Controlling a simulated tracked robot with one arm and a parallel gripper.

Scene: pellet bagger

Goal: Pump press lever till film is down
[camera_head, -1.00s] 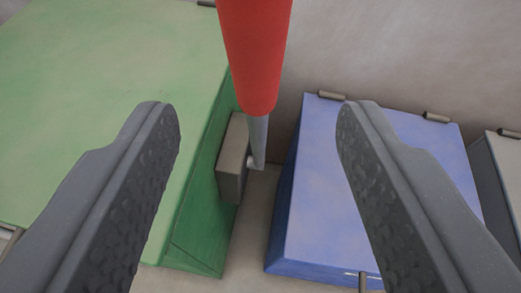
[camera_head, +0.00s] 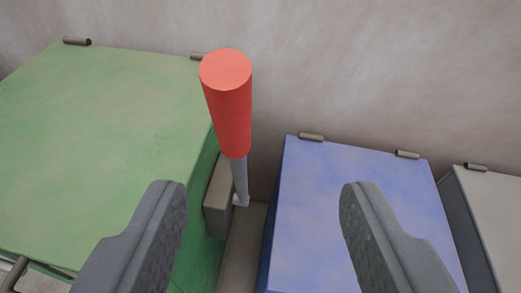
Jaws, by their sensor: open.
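The press lever has a red cylindrical handle (camera_head: 233,118) on a thin grey rod (camera_head: 239,180). It stands nearly upright, leaning slightly left at the top, and its rod meets a grey-brown block (camera_head: 218,197) on the side of the green box (camera_head: 110,150). My gripper (camera_head: 262,196) is open and empty, its two dark fingers spread wide. The lever shows between the fingers in the picture, nearer the left one, with its top end above the fingertips. I see no contact with it. No film is visible.
A blue box (camera_head: 355,215) with hinges at its back edge stands right of the lever. A grey box (camera_head: 490,215) stands at the far right. A plain pale wall (camera_head: 370,70) rises behind. A narrow gap separates the green and blue boxes.

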